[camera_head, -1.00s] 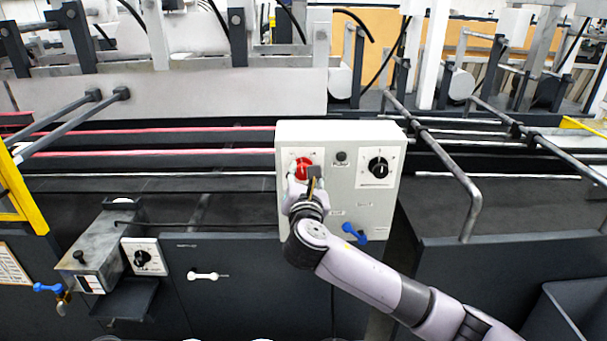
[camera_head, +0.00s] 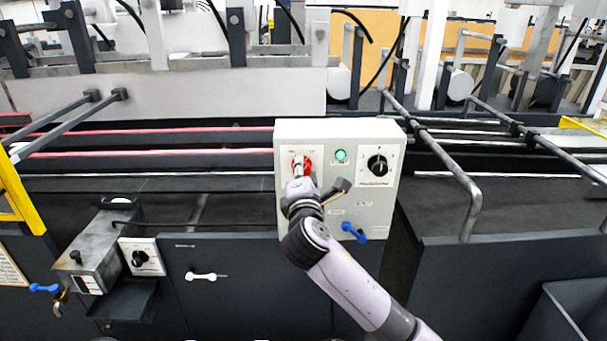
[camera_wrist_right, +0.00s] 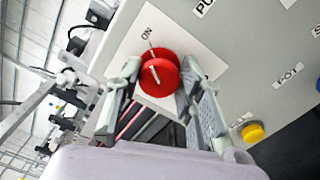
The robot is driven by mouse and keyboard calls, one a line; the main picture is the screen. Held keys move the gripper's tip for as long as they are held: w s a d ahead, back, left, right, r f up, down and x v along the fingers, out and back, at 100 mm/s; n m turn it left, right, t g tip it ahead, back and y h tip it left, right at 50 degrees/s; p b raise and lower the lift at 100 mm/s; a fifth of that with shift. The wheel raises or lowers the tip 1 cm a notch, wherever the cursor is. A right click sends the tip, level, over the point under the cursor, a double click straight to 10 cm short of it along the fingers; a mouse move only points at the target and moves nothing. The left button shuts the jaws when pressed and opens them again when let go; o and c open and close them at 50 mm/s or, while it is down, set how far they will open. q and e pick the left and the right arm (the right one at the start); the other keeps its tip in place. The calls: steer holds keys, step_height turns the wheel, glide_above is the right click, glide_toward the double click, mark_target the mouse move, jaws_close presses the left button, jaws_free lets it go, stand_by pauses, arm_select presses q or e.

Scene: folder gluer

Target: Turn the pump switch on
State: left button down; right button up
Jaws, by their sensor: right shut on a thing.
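The red pump switch (camera_head: 308,167) is a round knob on the upper left of the light grey control box. In the right wrist view the red knob (camera_wrist_right: 160,79) sits on a white plate, and its white mark lines up with the printed word ON. My right gripper (camera_head: 299,174) is at the knob, with a finger on each side, shut on it; the fingers partly hide it in the head view. A green lamp (camera_head: 340,156) right of the switch is lit. My left gripper is not in view.
A black rotary knob (camera_head: 377,165) is at the box's upper right. A blue handle (camera_head: 353,232) sits at its lower edge. A yellow button (camera_wrist_right: 252,132) shows in the wrist view. Dark rails (camera_head: 440,155) run right of the box, and a second knob panel (camera_head: 141,257) is lower left.

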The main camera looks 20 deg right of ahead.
steer(key=shift+m, duration=0.3)
steer(key=o, duration=1.1)
steer(key=shift+o, duration=0.2)
steer(key=shift+s, duration=0.1)
steer(key=v, duration=1.2)
